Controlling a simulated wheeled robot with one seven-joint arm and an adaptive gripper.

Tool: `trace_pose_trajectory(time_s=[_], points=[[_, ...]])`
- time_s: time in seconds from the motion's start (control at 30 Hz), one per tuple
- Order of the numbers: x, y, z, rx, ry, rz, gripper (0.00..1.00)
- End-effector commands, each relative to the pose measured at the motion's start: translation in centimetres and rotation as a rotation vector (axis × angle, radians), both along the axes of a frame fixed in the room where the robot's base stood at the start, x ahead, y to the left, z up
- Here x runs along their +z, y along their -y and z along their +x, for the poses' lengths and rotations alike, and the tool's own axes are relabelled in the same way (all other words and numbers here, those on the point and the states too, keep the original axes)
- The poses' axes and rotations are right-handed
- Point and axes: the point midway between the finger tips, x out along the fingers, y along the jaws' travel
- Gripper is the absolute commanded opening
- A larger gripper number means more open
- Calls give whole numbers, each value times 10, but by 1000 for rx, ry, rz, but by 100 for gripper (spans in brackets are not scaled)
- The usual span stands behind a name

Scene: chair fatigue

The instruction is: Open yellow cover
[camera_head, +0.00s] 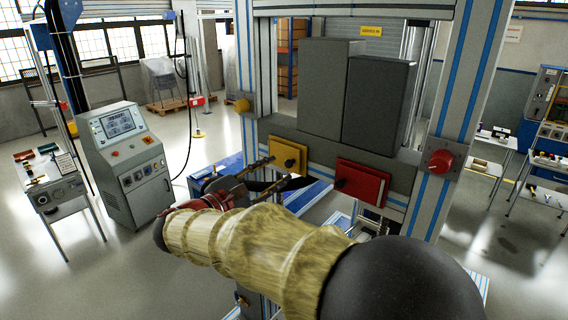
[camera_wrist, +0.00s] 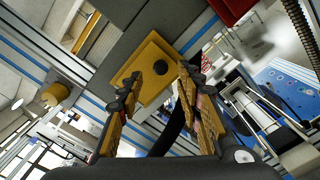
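The yellow cover (camera_head: 288,150) is a square plate with a dark knob, set on the grey crossbar of the frame. It looks shut. In the wrist view the yellow cover (camera_wrist: 150,58) is straight ahead, tilted in the picture. My gripper (camera_head: 266,172) is just left of and below the cover in the head view. In the wrist view my gripper (camera_wrist: 158,79) has its two fingers spread, with the cover's face beyond and between the tips. It holds nothing. I cannot tell whether a fingertip touches the cover.
A red cover (camera_head: 362,182) sits to the right on the same crossbar. Two dark grey blocks (camera_head: 332,85) rise above it. A red knob (camera_head: 441,162) is on the right post and a yellow knob (camera_head: 242,105) on the left post. A control console (camera_head: 125,160) stands left.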

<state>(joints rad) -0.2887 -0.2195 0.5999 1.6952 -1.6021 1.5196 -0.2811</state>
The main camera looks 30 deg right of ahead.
Motion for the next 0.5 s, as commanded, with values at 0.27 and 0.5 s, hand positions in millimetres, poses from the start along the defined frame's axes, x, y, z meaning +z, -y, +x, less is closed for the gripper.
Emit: trace_pose_trajectory(time_s=[0.27,0.5], points=[[1,36,12,-3,0,2,36],[0,43,15,-1,0,2,36]])
